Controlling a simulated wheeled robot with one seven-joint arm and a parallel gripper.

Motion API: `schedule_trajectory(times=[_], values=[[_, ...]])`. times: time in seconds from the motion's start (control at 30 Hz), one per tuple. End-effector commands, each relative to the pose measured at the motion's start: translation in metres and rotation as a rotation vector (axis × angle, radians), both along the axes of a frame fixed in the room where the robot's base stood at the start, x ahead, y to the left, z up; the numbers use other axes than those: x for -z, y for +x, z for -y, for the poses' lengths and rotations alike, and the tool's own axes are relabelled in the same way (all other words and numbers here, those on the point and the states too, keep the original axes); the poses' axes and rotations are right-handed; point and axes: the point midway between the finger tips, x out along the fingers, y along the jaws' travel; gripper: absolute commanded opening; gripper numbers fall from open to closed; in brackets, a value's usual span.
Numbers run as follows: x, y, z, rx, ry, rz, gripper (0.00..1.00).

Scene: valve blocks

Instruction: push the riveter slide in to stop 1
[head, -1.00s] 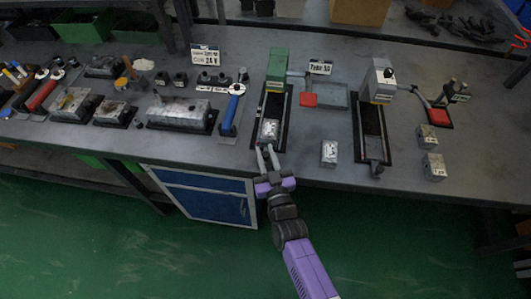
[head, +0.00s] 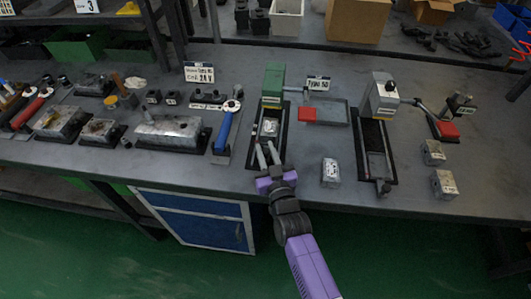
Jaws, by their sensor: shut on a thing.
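The green-headed press (head: 272,84) stands on the bench, with a dark slide track (head: 283,138) running toward me. A metal block (head: 269,127) sits in this track, just in front of the green head. My gripper (head: 268,153) is at the near end of the track, its two fingers reaching in behind the block. It is shut on what appears to be the slide's handle, mostly hidden between the fingers. A second press with a grey head (head: 381,96) stands to the right; its slide handle (head: 384,187) sticks out at the near end. I cannot tell which press is the riveter.
A loose metal block (head: 330,173) stands between the two tracks; two more blocks (head: 433,153) (head: 444,184) stand at the right.

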Motion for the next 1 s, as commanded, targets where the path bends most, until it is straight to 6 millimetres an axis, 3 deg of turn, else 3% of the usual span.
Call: schedule_trajectory(times=[0.03, 0.07, 0.17, 0.57, 1.0], values=[[0.001, 0.0, 0.0, -0.001, -0.001, -0.002, 0.0], [0.001, 0.0, 0.0, -0.001, -0.001, -0.002, 0.25], [0.001, 0.0, 0.0, 0.0, -0.001, -0.002, 0.44], [0.0, -0.005, 0.002, 0.0, 0.001, -0.001, 0.44], [0.001, -0.062, 0.024, 0.0, -0.001, -0.002, 0.44]])
